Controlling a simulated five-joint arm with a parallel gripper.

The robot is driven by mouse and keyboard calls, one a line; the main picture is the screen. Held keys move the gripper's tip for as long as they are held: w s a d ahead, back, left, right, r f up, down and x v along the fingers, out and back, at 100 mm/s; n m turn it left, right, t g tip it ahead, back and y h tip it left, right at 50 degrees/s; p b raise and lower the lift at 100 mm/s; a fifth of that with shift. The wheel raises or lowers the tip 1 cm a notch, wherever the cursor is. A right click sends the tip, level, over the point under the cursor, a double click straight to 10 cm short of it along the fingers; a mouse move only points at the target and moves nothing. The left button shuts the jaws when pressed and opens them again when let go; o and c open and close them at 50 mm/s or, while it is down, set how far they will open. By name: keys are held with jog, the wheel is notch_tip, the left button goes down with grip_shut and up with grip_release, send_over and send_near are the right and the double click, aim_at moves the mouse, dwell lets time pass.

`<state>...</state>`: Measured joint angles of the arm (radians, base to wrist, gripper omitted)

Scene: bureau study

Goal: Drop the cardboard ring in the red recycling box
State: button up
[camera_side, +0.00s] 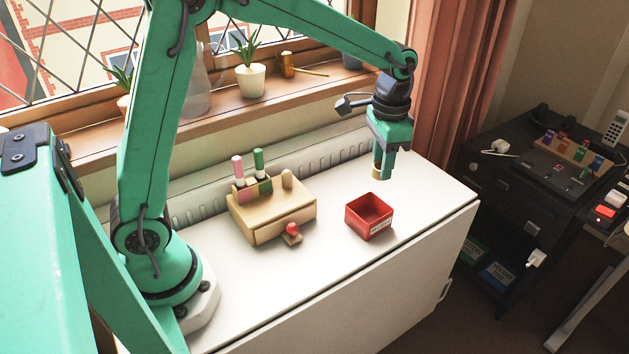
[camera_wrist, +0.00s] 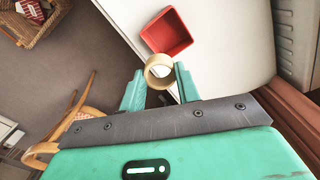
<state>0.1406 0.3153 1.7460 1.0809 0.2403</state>
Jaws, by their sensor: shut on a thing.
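The cardboard ring (camera_wrist: 159,71) is tan and round, held between the fingertips of my gripper (camera_wrist: 158,82) in the wrist view. In the side view my gripper (camera_side: 383,168) points down, and a small part of the ring (camera_side: 377,172) shows at its tips; the rest is hidden by the fingers. The red recycling box (camera_side: 369,216) stands open on the white cabinet top, with a pale label on its front. My gripper is above the cabinet, higher than the box and behind it in the side view. The box also shows in the wrist view (camera_wrist: 167,32), just beyond the ring, and looks empty.
A wooden desk organizer (camera_side: 272,208) with pink and green markers stands left of the box. A small red-topped object (camera_side: 292,231) sits at its front. The white cabinet top (camera_side: 300,275) is clear around the box. A windowsill with plants (camera_side: 250,75) runs behind.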

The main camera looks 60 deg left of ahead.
jog(key=shift+f, duration=2.8)
jog(key=o, duration=1)
jog(key=shift+r, duration=0.1)
jog(key=shift+r, duration=3.8)
